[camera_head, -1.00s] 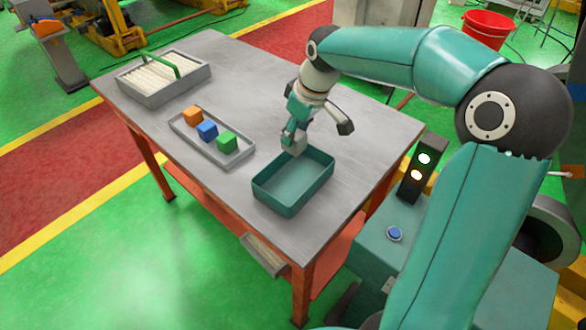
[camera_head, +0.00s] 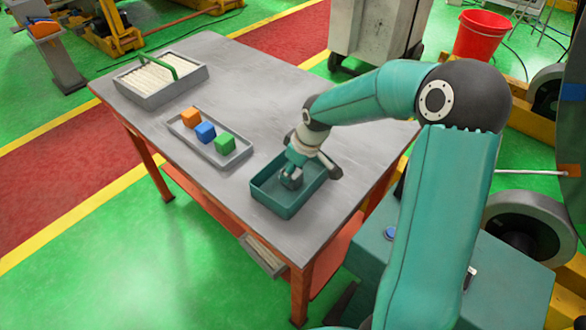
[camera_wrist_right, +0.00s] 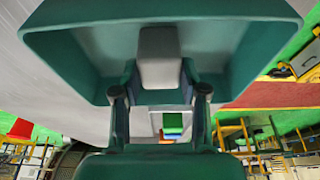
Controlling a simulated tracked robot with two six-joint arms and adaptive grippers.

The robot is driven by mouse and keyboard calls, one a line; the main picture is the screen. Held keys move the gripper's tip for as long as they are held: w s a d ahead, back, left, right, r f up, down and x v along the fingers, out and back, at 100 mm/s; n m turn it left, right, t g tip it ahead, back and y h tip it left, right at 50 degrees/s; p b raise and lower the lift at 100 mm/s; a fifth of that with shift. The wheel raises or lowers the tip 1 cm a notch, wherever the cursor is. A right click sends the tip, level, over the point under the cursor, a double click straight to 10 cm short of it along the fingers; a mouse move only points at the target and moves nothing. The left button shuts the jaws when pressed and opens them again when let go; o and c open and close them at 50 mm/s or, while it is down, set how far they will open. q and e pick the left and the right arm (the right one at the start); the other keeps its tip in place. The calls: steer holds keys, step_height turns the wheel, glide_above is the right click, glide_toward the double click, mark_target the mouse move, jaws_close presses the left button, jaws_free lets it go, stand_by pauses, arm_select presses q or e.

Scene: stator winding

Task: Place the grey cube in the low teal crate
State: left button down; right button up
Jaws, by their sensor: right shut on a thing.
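The low teal crate (camera_head: 275,208) stands open near the table's front right edge. It also shows in the right wrist view (camera_wrist_right: 80,42), spanning the top. My right gripper (camera_head: 292,182) reaches down into the crate opening in the head view. In the right wrist view it is shut on the grey cube (camera_wrist_right: 160,58), which sits between its fingers against the view of the crate's inside. Whether the cube touches the crate floor I cannot tell. In the head view the cube is mostly hidden by the gripper. My left gripper is not in view.
A shallow grey tray (camera_head: 236,160) left of the crate holds an orange cube (camera_head: 190,116), a blue cube (camera_head: 205,132) and a green cube (camera_head: 225,143). A grey box (camera_head: 157,94) with a green handle stands at the table's far left. The table between is clear.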

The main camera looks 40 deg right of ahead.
steer(key=shift+f, duration=0.15)
steer(key=o, duration=1.2)
steer(key=shift+c, duration=0.2)
steer(key=v, duration=1.2)
steer(key=shift+r, duration=0.25)
